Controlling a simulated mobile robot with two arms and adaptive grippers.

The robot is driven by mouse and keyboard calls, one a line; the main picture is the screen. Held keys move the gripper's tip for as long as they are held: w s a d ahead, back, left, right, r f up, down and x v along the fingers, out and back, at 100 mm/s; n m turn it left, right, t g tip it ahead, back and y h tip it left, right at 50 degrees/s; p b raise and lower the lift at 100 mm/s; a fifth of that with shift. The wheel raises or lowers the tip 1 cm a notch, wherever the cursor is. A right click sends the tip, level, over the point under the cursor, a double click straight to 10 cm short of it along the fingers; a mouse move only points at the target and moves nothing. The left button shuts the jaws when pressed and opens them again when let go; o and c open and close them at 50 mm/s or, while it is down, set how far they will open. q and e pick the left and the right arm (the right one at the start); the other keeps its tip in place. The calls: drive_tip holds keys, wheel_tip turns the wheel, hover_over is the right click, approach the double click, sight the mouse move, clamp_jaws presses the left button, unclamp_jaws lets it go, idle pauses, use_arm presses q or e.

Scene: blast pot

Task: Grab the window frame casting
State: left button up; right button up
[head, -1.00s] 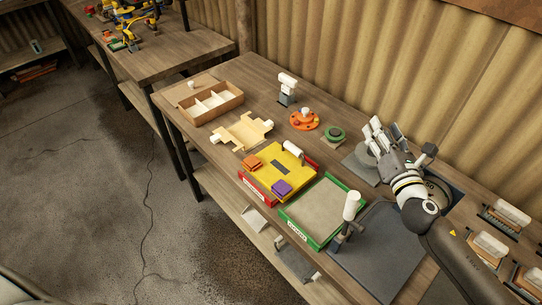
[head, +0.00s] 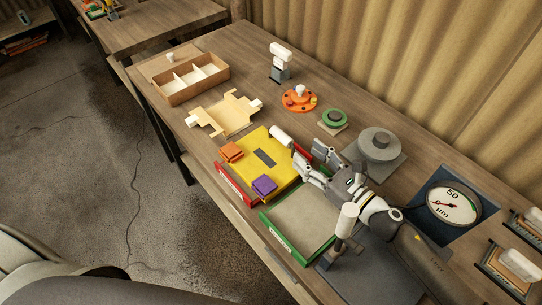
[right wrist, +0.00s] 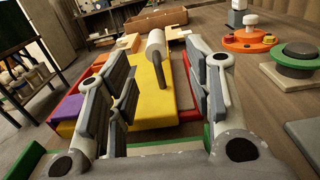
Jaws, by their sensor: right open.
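No piece is plainly marked as the window frame casting. A yellow plate-like piece (head: 272,150) with a dark rectangle at its middle sits in the red tray (head: 237,189). An orange block (head: 232,152) and a purple block (head: 264,185) are on its left and front parts. My right gripper (head: 312,160) is open and empty, just right of the yellow piece. In the right wrist view, the yellow piece (right wrist: 152,95) and white cylinder (right wrist: 156,42) show between the spread fingers. My left gripper is not in view.
A cream part (head: 226,113), divided wooden box (head: 191,75), orange disc (head: 299,99), green ring (head: 335,118) and grey round piece (head: 379,143) are around.

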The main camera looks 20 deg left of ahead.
sight(286, 136)
drive_tip(key=x, duration=0.3)
drive_tip(key=shift+s+a+r, duration=0.1)
drive_tip(key=shift+s+a, duration=0.05)
drive_tip(key=shift+w+a, duration=0.25)
drive_tip(key=shift+w+a+p, duration=0.2)
drive_tip(key=shift+p, duration=0.15)
drive_tip(key=p+x, duration=0.1)
drive_tip(key=x, duration=0.3)
drive_tip(key=shift+s+r, duration=0.1)
drive_tip(key=shift+s, duration=0.1)
drive_tip(key=shift+w+a, duration=0.2)
drive_tip(key=shift+a, duration=0.1)
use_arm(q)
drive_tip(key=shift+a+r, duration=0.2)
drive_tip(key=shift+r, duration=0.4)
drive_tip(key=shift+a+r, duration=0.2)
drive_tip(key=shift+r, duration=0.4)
use_arm(e)
drive_tip(key=shift+d, duration=0.1)
drive_tip(key=shift+c, duration=0.2)
drive_tip(key=shift+c, duration=1.2)
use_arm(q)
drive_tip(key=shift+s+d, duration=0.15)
use_arm(e)
clamp_jaws()
